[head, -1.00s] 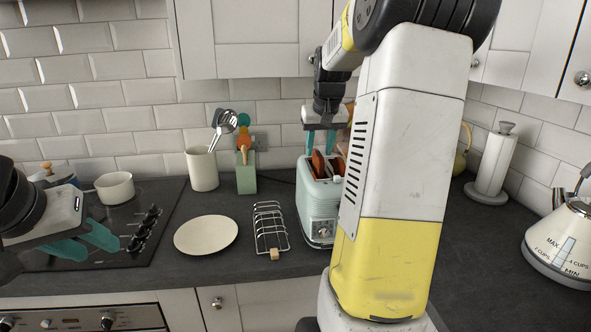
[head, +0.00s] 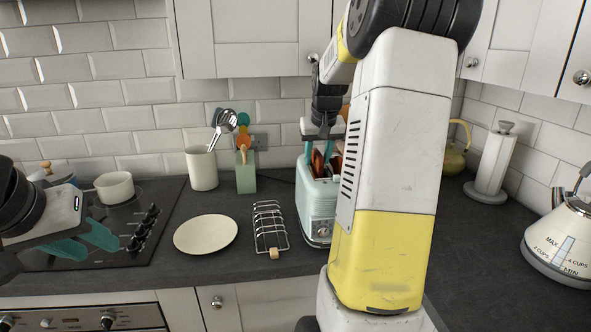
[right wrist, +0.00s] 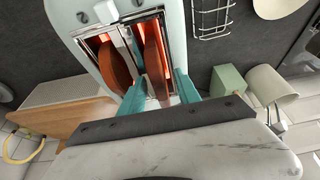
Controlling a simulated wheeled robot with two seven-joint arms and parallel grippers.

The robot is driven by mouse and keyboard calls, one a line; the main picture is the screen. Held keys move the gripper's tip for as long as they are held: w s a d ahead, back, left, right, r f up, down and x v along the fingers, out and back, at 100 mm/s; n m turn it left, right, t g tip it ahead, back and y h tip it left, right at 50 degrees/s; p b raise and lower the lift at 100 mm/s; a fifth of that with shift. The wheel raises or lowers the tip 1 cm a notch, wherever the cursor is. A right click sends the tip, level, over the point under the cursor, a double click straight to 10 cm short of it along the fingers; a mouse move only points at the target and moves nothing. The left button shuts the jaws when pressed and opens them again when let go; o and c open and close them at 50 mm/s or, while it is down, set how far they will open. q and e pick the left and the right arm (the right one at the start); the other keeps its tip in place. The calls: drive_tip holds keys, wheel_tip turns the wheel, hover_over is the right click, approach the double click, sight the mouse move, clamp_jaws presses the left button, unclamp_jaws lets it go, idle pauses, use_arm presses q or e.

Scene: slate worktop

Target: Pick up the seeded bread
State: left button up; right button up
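A pale mint toaster (head: 318,208) stands on the worktop with two brown bread slices upright in its slots. One slice (head: 317,161) is the left one in the head view; it is the right one in the right wrist view (right wrist: 152,58). The other slice (right wrist: 115,66) is in the neighbouring slot. I cannot make out seeds on either. My right gripper (right wrist: 158,92) points down over the toaster, open, its teal fingers on either side of the first slice; contact is not clear. My left gripper (head: 88,243) is open and empty above the hob, far left.
A wire toast rack (head: 268,230) and a cream plate (head: 206,234) lie left of the toaster. A utensil pot (head: 202,168) and green block (head: 246,178) stand behind. A kettle (head: 560,240) and paper roll (head: 495,162) are at right. A wooden board (right wrist: 62,115) is beside the toaster.

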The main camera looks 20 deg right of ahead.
clamp_jaws()
idle(0.3)
wheel_tip(320, 180, up, 10)
drive_tip(key=shift+r, duration=0.25)
